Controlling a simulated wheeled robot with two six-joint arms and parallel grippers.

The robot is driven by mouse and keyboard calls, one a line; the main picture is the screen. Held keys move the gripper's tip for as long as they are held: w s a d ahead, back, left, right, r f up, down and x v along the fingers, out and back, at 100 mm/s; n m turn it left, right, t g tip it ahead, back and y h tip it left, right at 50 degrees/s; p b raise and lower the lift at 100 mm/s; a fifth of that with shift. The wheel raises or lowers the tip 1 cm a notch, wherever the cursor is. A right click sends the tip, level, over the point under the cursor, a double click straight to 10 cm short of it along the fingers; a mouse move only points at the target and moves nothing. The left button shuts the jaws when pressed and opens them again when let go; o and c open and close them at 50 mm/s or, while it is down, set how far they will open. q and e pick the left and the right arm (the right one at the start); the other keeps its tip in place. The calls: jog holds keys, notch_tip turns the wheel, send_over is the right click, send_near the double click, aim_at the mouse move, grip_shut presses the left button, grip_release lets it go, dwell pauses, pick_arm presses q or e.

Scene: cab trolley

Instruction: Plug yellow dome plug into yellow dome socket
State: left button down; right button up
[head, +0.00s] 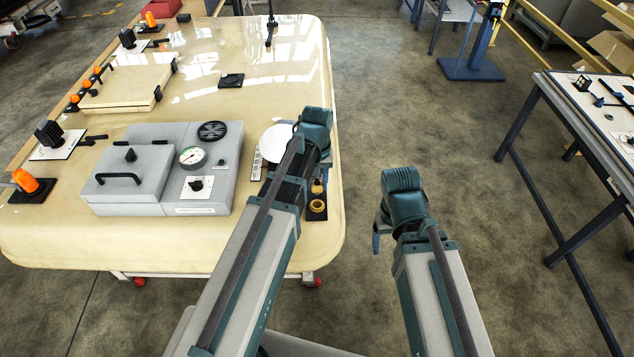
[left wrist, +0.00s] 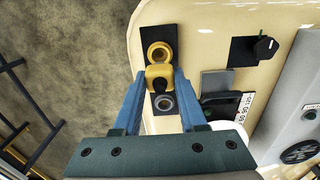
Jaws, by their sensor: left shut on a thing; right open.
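The yellow dome plug (left wrist: 157,73) is between the blue fingers of my left gripper (left wrist: 159,80), which is shut on it. In the head view the yellow plug (head: 317,187) shows just beyond the yellow dome socket (head: 317,206). That socket is a yellow ring on a black plate at the trolley's right edge, and it also shows in the left wrist view (left wrist: 158,52). The plug appears beside the socket, over the plate, partly overlapping its rim in the wrist view. Its height above the plate is unclear. My right gripper (head: 377,240) is open, off the trolley's right side.
A grey ring socket (left wrist: 164,102) is on the same black plate (left wrist: 172,32). A grey box with a gauge (head: 192,157) stands left of my left arm. A white disc (head: 275,142) lies close by.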

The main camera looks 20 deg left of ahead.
aim_at(317, 183)
pick_arm(q)
jog(key=shift+f, duration=0.1)
notch_tip(317, 183, down, 6)
jog(key=b, duration=0.5)
jog(key=shift+r+b, duration=0.2)
jog(key=shift+b, duration=0.2)
jog(key=shift+f+b, duration=0.5)
dwell(1.5)
jog(key=shift+c, duration=1.9)
grip_release()
jog(key=shift+r, duration=0.15)
notch_tip(317, 183, up, 14)
jog(key=p, duration=1.4)
jog(key=shift+f, duration=0.2)
